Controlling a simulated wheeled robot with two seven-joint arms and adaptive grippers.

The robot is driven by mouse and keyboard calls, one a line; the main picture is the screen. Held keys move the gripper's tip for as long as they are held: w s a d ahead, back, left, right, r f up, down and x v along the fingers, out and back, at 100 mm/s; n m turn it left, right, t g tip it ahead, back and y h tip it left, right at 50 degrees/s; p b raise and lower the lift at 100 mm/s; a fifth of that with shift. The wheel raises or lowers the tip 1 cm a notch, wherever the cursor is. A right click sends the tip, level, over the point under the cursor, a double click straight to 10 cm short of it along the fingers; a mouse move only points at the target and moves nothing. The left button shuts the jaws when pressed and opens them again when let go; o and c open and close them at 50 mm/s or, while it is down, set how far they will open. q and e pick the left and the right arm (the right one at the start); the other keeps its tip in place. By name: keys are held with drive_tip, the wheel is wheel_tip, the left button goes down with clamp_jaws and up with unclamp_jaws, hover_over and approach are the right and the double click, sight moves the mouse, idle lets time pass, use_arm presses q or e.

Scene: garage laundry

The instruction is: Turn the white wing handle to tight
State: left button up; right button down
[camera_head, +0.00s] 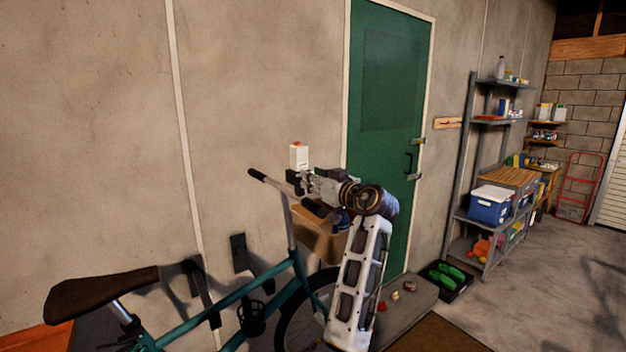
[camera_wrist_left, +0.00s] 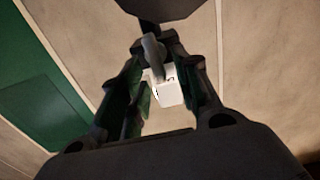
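A white boxy thing with a red top (camera_head: 298,156) shows in front of the wall, just above my left gripper (camera_head: 298,182) in the head view. In the left wrist view the white thing (camera_wrist_left: 169,92) shows between the two dark fingers of my left gripper (camera_wrist_left: 158,62), which are apart. A grey rounded piece (camera_wrist_left: 153,55) also lies between the fingertips; I cannot tell what it is or whether they touch it. I cannot make out the white wing handle for certain. My right gripper is not in view.
A teal bicycle (camera_head: 225,303) stands in front, its handlebar close to my left gripper. A green door (camera_head: 395,105) is behind. A tray with green shoes (camera_head: 447,277) and a shelf (camera_head: 472,218) stand to the right. Floor on the right is clear.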

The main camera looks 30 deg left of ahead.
use_arm(q)
drive_tip(key=shift+c, duration=1.2)
clamp_jaws()
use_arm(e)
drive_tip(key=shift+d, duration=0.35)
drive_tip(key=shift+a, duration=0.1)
